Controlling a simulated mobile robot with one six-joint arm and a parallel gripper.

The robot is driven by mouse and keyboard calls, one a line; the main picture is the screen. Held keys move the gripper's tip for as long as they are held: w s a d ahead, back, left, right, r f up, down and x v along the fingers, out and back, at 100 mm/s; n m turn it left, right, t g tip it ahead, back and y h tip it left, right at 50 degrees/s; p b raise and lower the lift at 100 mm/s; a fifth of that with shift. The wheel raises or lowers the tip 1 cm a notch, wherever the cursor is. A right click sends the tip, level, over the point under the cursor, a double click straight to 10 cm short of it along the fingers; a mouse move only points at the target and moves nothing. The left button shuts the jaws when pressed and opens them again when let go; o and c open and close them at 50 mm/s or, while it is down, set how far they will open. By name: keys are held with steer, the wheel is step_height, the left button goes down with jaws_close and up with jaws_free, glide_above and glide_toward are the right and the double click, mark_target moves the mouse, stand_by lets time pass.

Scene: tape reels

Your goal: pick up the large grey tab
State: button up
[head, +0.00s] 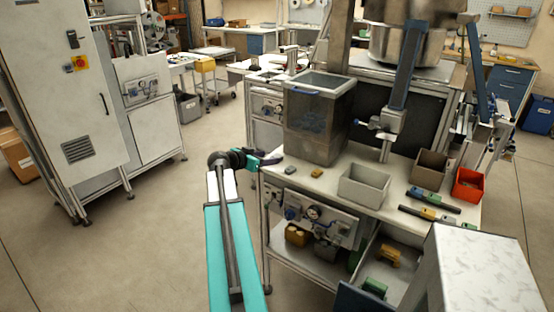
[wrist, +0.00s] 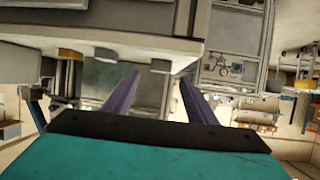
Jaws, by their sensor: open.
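A grey tab (head: 290,171) lies on the pale worktable (head: 300,187) near its left front edge in the head view. A yellow-brown tab (head: 317,173) lies just right of it. My gripper (head: 272,157) is at the table's left edge, a little left of and behind the grey tab, apart from it. In the wrist view my gripper (wrist: 158,78) is open, its purple fingers spread with nothing held. A grey tab (wrist: 160,66) shows just beyond the fingertips, with another greyish piece (wrist: 105,54) and a yellow piece (wrist: 68,53) to its left. Which grey piece is larger is unclear.
A tall clear-sided bin (head: 318,125) stands behind the tabs. A grey open box (head: 363,186) stands to their right, with a brown box (head: 430,169) and a red bin (head: 468,185) farther right. The floor left of the table is clear.

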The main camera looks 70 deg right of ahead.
mark_target(277, 156)
steer(key=shift+p+x, duration=1.2)
steer(key=shift+x, duration=0.95)
steer(key=shift+s+d+f, duration=0.1)
steer(key=shift+d, duration=0.3)
steer(key=c, duration=1.1)
steer(key=shift+c, duration=0.2)
steer(key=shift+r+b, duration=0.8)
steer(key=shift+r, duration=0.8)
steer(key=s+a+b, duration=0.1)
steer(key=s+a, duration=0.1)
steer(key=s, duration=0.2)
steer(key=s+a+r+b, duration=0.1)
steer(key=s+a, duration=0.2)
steer(key=s, duration=0.2)
steer(key=s+a+b, duration=0.2)
steer(key=s, duration=0.3)
steer(key=shift+a+r, duration=0.3)
steer(key=shift+r, duration=0.1)
